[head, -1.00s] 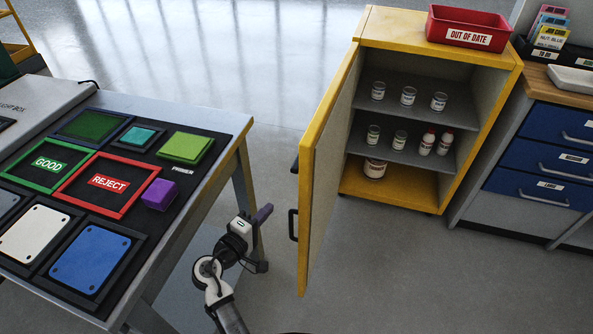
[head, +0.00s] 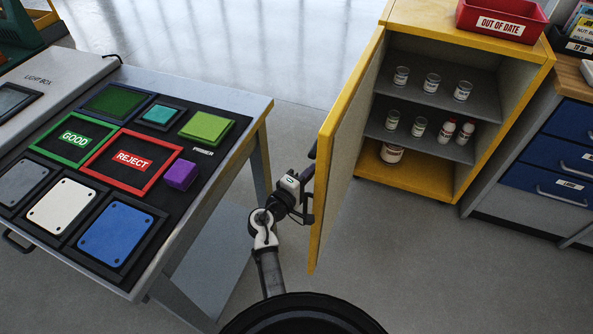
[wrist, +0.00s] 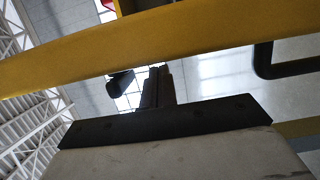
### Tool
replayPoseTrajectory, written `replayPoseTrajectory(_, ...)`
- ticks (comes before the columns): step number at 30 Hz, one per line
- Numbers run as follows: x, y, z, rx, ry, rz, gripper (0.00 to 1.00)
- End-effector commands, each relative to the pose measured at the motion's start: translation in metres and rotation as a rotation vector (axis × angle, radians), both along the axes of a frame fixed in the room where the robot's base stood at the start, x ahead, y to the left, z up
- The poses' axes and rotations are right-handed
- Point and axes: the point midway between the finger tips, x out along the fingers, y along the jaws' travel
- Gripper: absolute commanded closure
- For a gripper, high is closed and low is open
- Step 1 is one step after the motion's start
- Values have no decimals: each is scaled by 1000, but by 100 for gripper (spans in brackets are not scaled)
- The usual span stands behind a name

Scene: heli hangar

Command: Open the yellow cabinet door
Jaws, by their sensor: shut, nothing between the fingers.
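The yellow cabinet door (head: 345,150) stands wide open, swung out to the left of the cabinet (head: 440,185). Its edge (wrist: 130,48) crosses the upper part of the wrist view. A black door handle (wrist: 285,62) shows at the right there. In the wrist view, my gripper's fingers (wrist: 157,88) are together and empty, just below the yellow edge.
Jars and bottles stand on the cabinet's shelves. A red OUT OF DATE bin (head: 500,20) sits on top. A work table (head: 215,190) with coloured trays stands left of my arm. Blue drawers (head: 560,155) are to the right. Floor shows before the cabinet.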

Motion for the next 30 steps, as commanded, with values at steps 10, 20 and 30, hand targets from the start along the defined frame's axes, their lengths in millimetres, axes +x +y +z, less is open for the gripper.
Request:
replayPoseTrajectory(10, -4, -11, 0, -1, -1, 1, 100)
replayPoseTrajectory(20, -11, -32, -1, 0, 2, -5, 100)
replayPoseTrajectory(30, -33, -105, -1, 0, 1, -3, 100)
